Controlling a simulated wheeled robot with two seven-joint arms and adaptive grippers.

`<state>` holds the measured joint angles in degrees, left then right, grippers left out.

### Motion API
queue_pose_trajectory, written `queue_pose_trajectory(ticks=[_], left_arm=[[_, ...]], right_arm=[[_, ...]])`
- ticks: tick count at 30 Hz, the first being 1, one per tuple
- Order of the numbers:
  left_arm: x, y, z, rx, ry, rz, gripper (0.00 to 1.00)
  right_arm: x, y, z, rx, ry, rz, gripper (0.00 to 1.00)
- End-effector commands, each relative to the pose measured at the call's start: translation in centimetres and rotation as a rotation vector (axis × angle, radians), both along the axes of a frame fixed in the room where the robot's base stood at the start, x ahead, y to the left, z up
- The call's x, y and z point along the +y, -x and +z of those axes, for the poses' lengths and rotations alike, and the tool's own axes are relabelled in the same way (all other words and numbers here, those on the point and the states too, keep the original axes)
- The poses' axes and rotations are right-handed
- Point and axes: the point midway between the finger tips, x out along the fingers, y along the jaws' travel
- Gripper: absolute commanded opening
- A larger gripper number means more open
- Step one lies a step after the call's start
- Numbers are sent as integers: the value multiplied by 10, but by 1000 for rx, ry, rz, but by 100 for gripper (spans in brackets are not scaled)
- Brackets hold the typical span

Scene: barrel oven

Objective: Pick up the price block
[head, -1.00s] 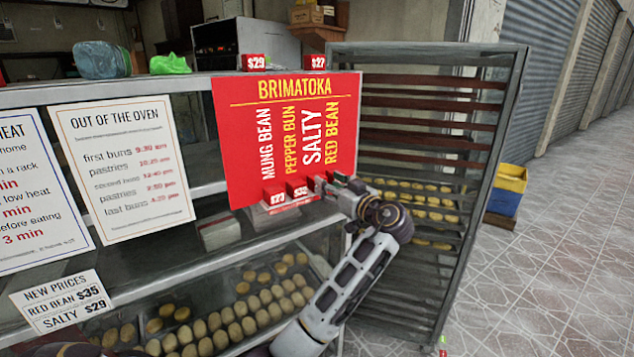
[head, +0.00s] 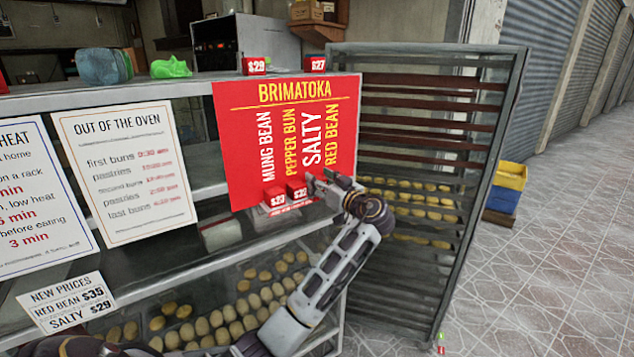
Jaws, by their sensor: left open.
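Two red price blocks stand side by side on a small ledge below the red Brimatoka board (head: 240,140). The left block (head: 274,197) reads about $23, and the right block (head: 297,191) has a blurred number. My left gripper (head: 313,184) is open just right of the right block, pointing left at it. It looks empty, and I cannot tell whether it touches the block. Two more red price blocks, $29 (head: 254,66) and $27 (head: 315,64), stand on the counter top above the board. My right gripper is not in view.
A paper sign reads new prices, red bean $35 and salty $29 (head: 66,303). The glass case holds trays of buns (head: 230,315). A metal rack (head: 485,190) with bun trays stands close right of my left arm. Open pavement (head: 560,260) lies farther right.

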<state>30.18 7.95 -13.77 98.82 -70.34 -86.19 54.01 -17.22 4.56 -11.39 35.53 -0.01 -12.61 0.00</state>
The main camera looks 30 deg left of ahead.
Motion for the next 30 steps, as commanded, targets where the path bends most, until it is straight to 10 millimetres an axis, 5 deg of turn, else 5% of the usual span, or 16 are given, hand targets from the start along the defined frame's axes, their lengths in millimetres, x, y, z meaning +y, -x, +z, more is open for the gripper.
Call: queue_pose_trajectory(ticks=[17, 24, 30], left_arm=[[6, -3, 0, -1, 0, -1, 46], [6, -3, 0, -1, 0, -1, 17], [6, -2, 0, -1, 0, -1, 16]], right_arm=[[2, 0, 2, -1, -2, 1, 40], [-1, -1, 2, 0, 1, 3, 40], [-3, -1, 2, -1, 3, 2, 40]])
